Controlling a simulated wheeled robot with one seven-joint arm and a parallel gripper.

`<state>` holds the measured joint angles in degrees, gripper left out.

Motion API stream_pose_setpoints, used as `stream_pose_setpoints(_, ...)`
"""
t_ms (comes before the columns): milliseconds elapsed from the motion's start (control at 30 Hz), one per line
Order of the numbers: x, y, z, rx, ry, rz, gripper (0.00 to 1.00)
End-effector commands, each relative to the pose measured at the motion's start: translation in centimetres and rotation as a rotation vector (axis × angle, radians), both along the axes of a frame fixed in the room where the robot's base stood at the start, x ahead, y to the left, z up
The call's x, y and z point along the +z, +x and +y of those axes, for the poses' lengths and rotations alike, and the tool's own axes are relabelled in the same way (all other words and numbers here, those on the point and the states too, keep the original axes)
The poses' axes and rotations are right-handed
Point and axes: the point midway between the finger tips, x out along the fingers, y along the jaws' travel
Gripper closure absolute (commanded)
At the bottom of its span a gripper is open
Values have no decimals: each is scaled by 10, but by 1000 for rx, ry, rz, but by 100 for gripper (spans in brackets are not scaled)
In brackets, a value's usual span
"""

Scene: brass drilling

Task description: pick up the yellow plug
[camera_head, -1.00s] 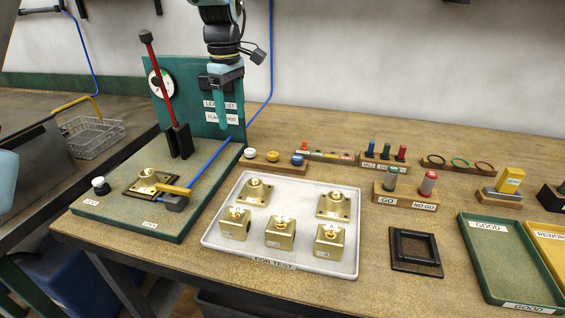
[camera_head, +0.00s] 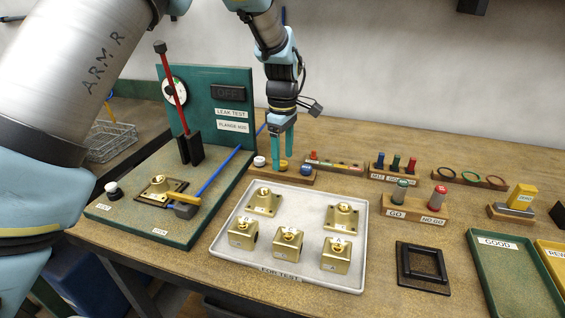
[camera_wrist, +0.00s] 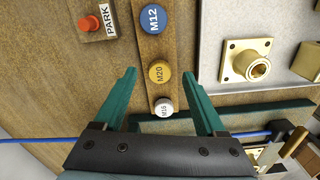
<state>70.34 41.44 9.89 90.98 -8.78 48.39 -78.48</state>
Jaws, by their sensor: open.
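The yellow plug, a round cap marked M20 (camera_wrist: 158,72), sits in a wooden rack (camera_wrist: 152,48) between a blue plug marked M12 (camera_wrist: 153,19) and a white plug marked M16 (camera_wrist: 164,107). In the head view the yellow plug (camera_head: 283,166) is partly hidden by my fingers. My gripper (camera_head: 283,158) points down over the rack with its teal fingers apart. In the wrist view the gripper (camera_wrist: 161,74) has one fingertip on each side of the yellow plug, with gaps; it holds nothing. I cannot tell the exact height of the fingertips.
A white tray (camera_head: 222,243) of brass parts stands in front of the rack. The green leak-test stand (camera_head: 128,222) is at left. A long rack of small pieces (camera_head: 338,165) and plug gauges (camera_head: 400,192) stand to the right.

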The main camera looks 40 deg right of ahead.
Motion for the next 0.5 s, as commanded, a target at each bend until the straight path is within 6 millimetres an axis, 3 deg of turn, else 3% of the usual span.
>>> stream_pose_setpoints(167,-17,1,1,1,1,0,27)
stream_pose_setpoints(400,-19,1,0,1,-1,0,27)
stream_pose_setpoints(500,-19,1,0,0,-1,0,37)
